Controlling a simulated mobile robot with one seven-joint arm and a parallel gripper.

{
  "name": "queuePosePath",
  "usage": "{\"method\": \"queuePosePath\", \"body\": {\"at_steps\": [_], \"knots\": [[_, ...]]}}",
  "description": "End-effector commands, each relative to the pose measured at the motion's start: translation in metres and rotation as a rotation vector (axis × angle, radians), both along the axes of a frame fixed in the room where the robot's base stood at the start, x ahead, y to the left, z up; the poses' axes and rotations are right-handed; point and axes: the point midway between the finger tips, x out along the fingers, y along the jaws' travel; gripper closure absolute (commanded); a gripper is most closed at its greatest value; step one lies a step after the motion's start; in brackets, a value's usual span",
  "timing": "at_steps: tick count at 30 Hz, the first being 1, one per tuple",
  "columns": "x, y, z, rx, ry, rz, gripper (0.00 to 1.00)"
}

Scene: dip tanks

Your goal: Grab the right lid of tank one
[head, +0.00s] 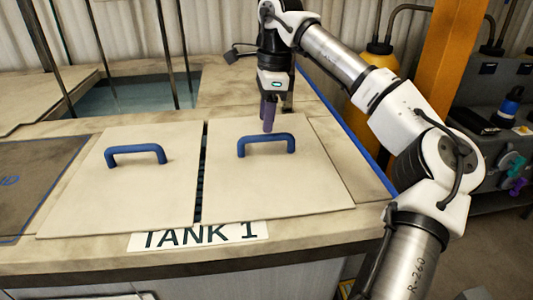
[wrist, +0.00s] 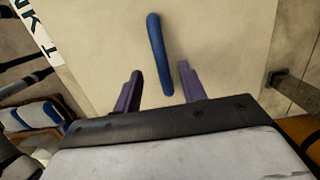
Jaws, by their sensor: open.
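The right lid (head: 285,190) of tank one is a flat cream panel lying on the tank top, with a blue bar handle (head: 266,142) near its middle. The left lid (head: 125,195) lies beside it with its own blue handle (head: 135,152). My gripper (head: 268,128) points down at the right lid's handle, its purple fingers close to it in the head view. In the wrist view my gripper (wrist: 158,88) is open, and the blue handle (wrist: 158,55) runs lengthwise between and beyond the fingertips. I cannot tell the exact height gap. The lid (wrist: 100,40) fills the background.
A "TANK 1" label (head: 198,236) is on the front edge below the lids. Behind is an open tank with water (head: 130,95) and thin upright rods. An orange post (head: 450,60) and a yellow container (head: 372,70) stand at the right.

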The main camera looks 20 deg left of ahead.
Motion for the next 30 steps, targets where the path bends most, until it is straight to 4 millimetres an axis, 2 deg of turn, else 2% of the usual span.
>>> {"method": "queuePosePath", "body": {"at_steps": [7,15,24,30], "knots": [[0.000,0.000,-0.017,0.001,0.001,0.002,0.59],[0.001,0.000,-0.055,0.001,0.001,0.002,0.59],[0.001,0.001,-0.063,0.001,-0.001,0.001,0.59],[0.001,0.001,-0.062,0.001,-0.001,0.002,0.84]]}}
